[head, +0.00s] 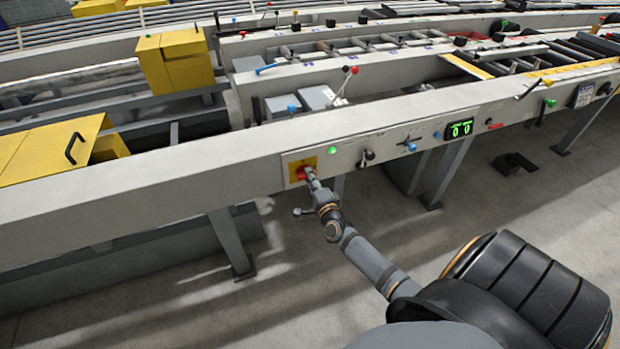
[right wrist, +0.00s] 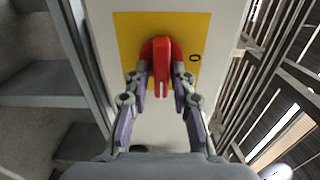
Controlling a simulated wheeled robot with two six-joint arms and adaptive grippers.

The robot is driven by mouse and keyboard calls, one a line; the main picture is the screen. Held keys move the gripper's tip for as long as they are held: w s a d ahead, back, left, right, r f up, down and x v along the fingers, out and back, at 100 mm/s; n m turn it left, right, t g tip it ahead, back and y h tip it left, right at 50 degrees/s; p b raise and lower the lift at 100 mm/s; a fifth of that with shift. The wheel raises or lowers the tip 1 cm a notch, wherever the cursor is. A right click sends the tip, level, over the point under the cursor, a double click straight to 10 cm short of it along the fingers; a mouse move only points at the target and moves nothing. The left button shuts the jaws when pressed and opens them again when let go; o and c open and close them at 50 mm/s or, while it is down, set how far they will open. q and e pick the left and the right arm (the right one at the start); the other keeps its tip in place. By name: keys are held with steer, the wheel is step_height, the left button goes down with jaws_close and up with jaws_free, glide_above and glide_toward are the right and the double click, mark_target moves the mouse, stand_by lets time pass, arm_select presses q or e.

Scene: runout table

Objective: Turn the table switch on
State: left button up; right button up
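The table switch is a red rotary handle (right wrist: 162,68) on a yellow plate (right wrist: 128,40), set in the front face of the grey runout table (head: 150,165). An "O" mark shows on the plate beside the handle in the right wrist view. The head view shows the switch (head: 301,173) partly hidden by my gripper. A green lamp (head: 332,150) beside the plate is lit. My left gripper is not in view.
Along the same panel are a black knob (head: 367,157), a blue knob (head: 411,147) and a lit green display (head: 459,129) showing zeros. Levers (head: 345,84) rise behind the beam.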

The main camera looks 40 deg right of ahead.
steer(key=shift+o, duration=0.7)
steer(key=v, duration=1.2)
